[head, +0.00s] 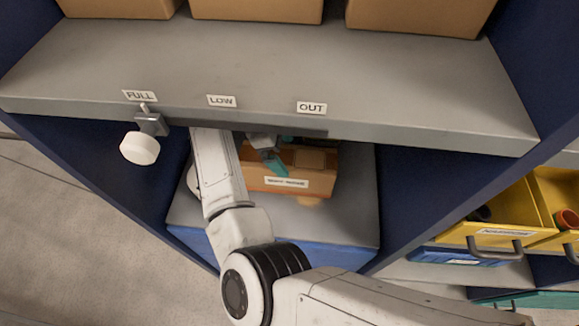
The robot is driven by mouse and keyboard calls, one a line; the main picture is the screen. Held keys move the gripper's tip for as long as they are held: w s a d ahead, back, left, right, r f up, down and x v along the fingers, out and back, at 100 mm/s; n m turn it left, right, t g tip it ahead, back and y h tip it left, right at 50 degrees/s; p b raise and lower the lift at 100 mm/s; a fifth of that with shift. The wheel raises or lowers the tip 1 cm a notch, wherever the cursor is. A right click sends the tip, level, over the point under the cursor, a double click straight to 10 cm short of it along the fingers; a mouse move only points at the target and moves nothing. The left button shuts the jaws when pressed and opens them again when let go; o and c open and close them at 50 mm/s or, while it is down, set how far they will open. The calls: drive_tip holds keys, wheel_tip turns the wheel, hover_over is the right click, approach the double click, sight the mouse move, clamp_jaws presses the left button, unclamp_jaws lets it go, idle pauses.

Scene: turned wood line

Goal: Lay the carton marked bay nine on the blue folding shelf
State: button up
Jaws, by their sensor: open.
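A brown carton (307,178) with a white label strip stands on a grey surface inside the bay under the upper shelf. The print on its label is too small to read surely. The surface under it has a blue front edge (335,256); I cannot tell whether this is the blue folding shelf. My gripper (272,158) is open, its teal fingertips at the carton's upper left. The upper shelf's edge hides part of the gripper and the carton's back. I cannot tell whether the fingers touch the carton.
The grey upper shelf (270,70) carries three cartons at the back and tags FULL, LOW and OUT. A white knob (140,148) hangs from its front edge at left. Dark blue side panels flank the bay. Yellow bins (510,222) stand at right.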

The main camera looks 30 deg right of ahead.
drive_tip(key=shift+x, duration=1.1)
drive_tip(key=c, duration=1.6)
